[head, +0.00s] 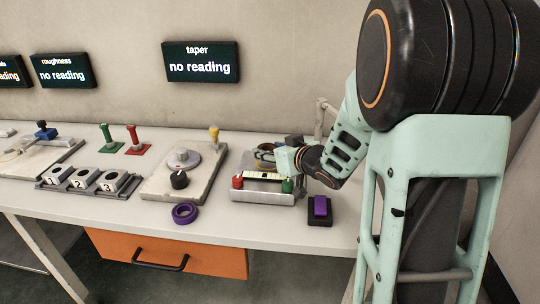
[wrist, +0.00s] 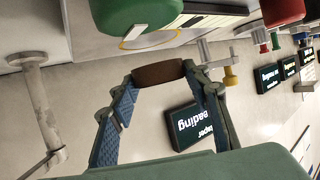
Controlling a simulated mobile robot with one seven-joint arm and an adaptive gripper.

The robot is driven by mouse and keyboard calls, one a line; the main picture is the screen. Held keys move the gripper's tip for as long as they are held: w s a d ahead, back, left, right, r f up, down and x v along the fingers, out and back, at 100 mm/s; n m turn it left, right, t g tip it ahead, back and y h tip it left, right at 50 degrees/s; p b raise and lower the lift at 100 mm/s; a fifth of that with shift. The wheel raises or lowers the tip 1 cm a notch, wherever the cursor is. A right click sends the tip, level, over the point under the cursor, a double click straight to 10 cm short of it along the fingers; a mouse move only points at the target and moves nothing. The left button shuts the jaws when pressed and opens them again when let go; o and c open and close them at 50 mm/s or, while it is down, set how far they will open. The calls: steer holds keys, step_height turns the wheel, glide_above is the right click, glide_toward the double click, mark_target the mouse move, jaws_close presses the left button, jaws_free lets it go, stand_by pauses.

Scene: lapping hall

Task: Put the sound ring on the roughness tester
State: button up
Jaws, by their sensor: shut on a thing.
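My gripper (head: 284,156) is above the back of the bench device with red and green knobs. In the wrist view its two blue-padded fingers (wrist: 160,85) are shut on a brown piece (wrist: 158,73), seen edge-on, likely a ring. In the head view the arm largely hides it. A purple ring (head: 185,213) lies flat at the bench's front edge, apart from the gripper. The roughness screen (head: 63,69) reads "no reading". Below it at the left is a pale plate with a blue-topped part (head: 45,131), likely the roughness tester, cut off by the frame edge.
The device with red and green knobs (head: 263,198) stands below the gripper, with a purple block on a dark base (head: 319,208) beside it. Left are a taper plate (head: 155,185), a tray of numbered blocks (head: 87,180), and green and red upright handles (head: 132,138). The bench front is mostly clear.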

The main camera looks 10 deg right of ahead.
steer(key=r+m+h, duration=0.1)
steer(key=r+m+h+p, duration=0.1)
steer(key=s+r+m+h+p, duration=0.1)
steer(key=r, duration=0.1)
steer(key=shift+a+t+h, duration=0.3)
steer(key=shift+a+h, duration=0.05)
steer(key=shift+h, duration=0.05)
steer(key=shift+s+m+p, duration=0.15)
steer(key=shift+m+p, duration=0.15)
steer(key=shift+p, duration=0.3)
step_height(320, 180, up, 23)
steer(key=p, duration=2.2)
steer(key=shift+d+f, duration=0.15)
steer(key=shift+f, duration=0.05)
step_height(320, 180, down, 20)
steer(key=w+n+y+b, duration=0.1)
steer(key=n+y+b, duration=0.2)
steer(key=b, duration=1.9)
steer(key=shift+w+d+r+n+y+b, duration=0.2)
steer(key=shift+r+n+y+b, duration=0.1)
steer(key=shift+y+b, duration=0.1)
